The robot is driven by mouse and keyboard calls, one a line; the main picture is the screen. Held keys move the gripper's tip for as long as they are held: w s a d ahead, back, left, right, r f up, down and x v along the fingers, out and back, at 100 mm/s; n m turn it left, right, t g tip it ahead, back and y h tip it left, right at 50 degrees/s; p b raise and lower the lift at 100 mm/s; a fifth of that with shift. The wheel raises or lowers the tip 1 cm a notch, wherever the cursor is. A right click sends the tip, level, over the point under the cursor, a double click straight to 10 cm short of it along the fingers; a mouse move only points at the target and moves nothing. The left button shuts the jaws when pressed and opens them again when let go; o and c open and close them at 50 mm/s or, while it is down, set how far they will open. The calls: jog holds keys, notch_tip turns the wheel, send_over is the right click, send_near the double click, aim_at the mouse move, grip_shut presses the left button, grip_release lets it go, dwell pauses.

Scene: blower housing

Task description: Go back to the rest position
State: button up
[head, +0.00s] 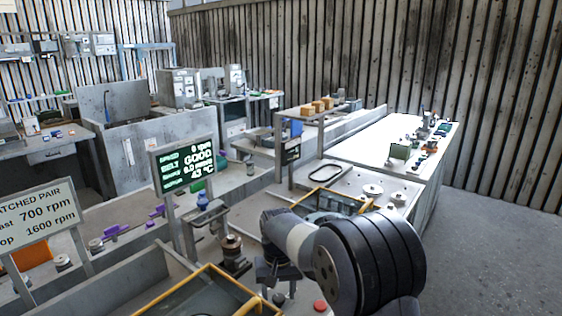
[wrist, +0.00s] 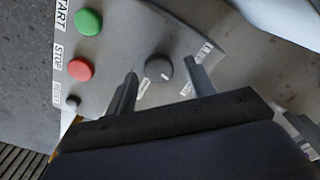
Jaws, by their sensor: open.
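My gripper (head: 275,278) is open and empty, pointing down over the control panel at the bottom of the head view. In the wrist view its two fingers (wrist: 162,78) stand apart, with a dark round knob (wrist: 158,68) showing between and beyond their tips. I cannot tell how far above the panel the tips are. On the panel (wrist: 125,30) a green START button (wrist: 88,21) and a red STOP button (wrist: 80,69) lie left of the fingers. The red button also shows in the head view (head: 320,306). My arm hides part of the bench.
A display (head: 185,163) reads 0 rpm, GOOD and 43 °C. A sign (head: 40,222) shows 700 and 1600 rpm. A yellow-edged tray (head: 205,270) and a small post-like fixture (head: 231,250) stand left of the gripper. Open floor (head: 490,240) lies at the right.

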jog(key=n, duration=0.2)
jog(key=shift+n, duration=0.3)
jog(key=shift+r+n, duration=0.3)
notch_tip(320, 180, up, 9)
jog(key=shift+b, duration=0.4)
jog(key=shift+r, duration=0.1)
